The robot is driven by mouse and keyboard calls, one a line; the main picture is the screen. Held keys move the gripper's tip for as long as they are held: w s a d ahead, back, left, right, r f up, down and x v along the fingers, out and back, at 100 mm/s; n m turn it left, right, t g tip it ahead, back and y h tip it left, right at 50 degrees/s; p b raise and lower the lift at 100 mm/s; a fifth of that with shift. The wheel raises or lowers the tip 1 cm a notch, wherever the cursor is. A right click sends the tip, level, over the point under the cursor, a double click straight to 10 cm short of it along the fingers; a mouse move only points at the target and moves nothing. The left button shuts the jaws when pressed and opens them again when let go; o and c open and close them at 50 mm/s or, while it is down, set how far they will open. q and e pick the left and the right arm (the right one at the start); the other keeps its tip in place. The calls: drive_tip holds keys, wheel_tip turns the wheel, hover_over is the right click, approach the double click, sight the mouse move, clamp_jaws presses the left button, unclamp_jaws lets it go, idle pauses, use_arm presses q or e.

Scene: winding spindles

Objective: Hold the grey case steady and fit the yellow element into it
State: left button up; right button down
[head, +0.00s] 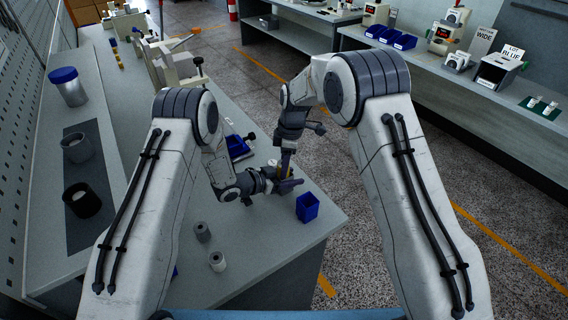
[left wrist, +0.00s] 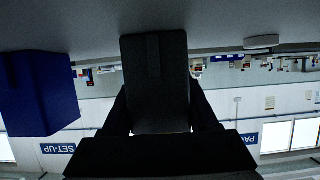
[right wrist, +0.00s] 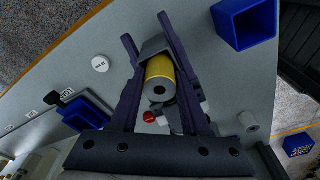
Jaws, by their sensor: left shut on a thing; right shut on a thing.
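The yellow element (right wrist: 160,68) is a cylinder with a grey, holed end. It sits between the fingers of my right gripper (right wrist: 150,32) in the right wrist view. In the left wrist view my left gripper (left wrist: 158,112) is shut on a dark block-like piece (left wrist: 155,80), which looks like the grey case. A grey part (right wrist: 152,46) shows just beyond the yellow element; I cannot tell whether it is the case or whether the two touch. In the head view both grippers meet low over the table, left (head: 262,184) and right (head: 284,182), hiding most of the parts.
An open blue bin (head: 307,207) stands close to the grippers near the table's right edge. Two grey cylinders (head: 202,232) stand on the near part of the table. A blue tray (head: 237,147) lies behind the grippers. Cups and a jar (head: 68,86) stand at the left.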

drive_tip(key=shift+f, duration=0.35)
drive_tip(key=shift+c, duration=1.9)
unclamp_jaws()
drive_tip(key=shift+s+f, duration=0.1)
wheel_tip(320, 180, up, 13)
drive_tip(key=d, duration=0.1)
drive_tip(key=shift+d+r, duration=0.2)
drive_tip(key=shift+d, duration=0.05)
use_arm(q)
drive_tip(key=o, duration=1.4)
